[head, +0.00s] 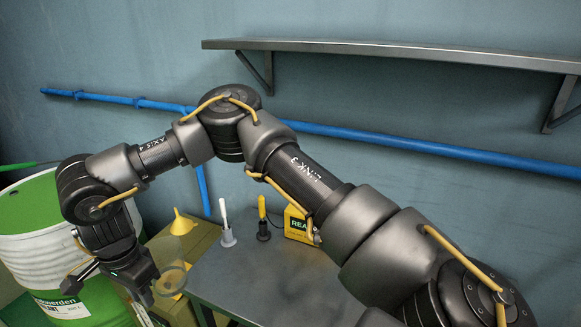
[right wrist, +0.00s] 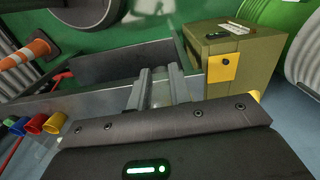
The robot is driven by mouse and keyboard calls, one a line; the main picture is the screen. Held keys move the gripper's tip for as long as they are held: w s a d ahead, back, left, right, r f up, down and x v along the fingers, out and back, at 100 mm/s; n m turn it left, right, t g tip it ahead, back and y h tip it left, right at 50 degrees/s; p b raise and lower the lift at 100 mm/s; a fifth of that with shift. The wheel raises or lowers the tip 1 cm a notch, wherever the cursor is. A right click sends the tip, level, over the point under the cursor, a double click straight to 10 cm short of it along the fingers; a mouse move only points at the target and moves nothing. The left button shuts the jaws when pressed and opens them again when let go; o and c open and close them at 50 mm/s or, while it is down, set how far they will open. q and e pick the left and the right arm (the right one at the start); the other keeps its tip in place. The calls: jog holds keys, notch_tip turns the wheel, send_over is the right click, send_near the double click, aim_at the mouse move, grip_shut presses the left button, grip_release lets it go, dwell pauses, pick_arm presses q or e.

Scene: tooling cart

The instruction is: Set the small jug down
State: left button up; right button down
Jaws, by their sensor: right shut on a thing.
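The small jug (head: 172,268) looks clear, with a yellowish tint low down, and hangs at my right gripper (head: 152,290) in the head view. My right gripper is shut on it. In the right wrist view, the two grey fingers of my right gripper (right wrist: 155,92) have the see-through jug (right wrist: 161,94) between them, mostly hidden. In the head view the jug is near the left front edge of the grey cart top (head: 262,280). I cannot tell whether its base touches anything. My left gripper is not in view.
A green-and-white drum (head: 40,235) stands at the left. A yellow funnel (head: 182,222) sits on an olive cabinet (head: 192,245). White (head: 225,222) and yellow-handled (head: 263,220) tools and a yellow box (head: 297,224) stand at the cart's back. The cart's middle is clear. A traffic cone (right wrist: 25,55) shows left.

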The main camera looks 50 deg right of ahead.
aim_at(159, 260)
jog(key=w+d+m, duration=0.2)
jog(key=m, duration=0.1)
jog(key=w+d+f+m+b, duration=0.1)
jog(key=w+d+m, duration=0.1)
jog(key=m, duration=0.1)
jog(key=w+d+m, duration=0.3)
jog(key=m, duration=0.1)
jog(key=shift+f+b, duration=0.35)
jog(key=shift+b, duration=0.05)
jog(key=w+d+f+m+b, duration=0.1)
jog(key=w+d+m, duration=0.2)
jog(key=d+m, duration=0.4)
jog(key=shift+w+d+f+m, duration=0.15)
jog(key=shift+w+d+m, duration=0.1)
jog(key=shift+m, duration=0.45)
jog(key=shift+s, duration=0.1)
jog(key=shift+s+d+f+p, duration=0.3)
jog(key=shift+s+d+f, duration=0.95)
jog(key=shift+d+f, duration=0.55)
jog(key=shift+s+d+f+p, duration=0.35)
jog(key=shift+s+d+f, duration=1)
jog(key=shift+d, duration=0.7)
jog(key=shift+s+d+f+p, duration=0.3)
jog(key=shift+s+d+f, duration=0.8)
jog(key=shift+d+f, duration=0.95)
jog(key=shift+f, duration=1.35)
jog(key=shift+f, duration=0.1)
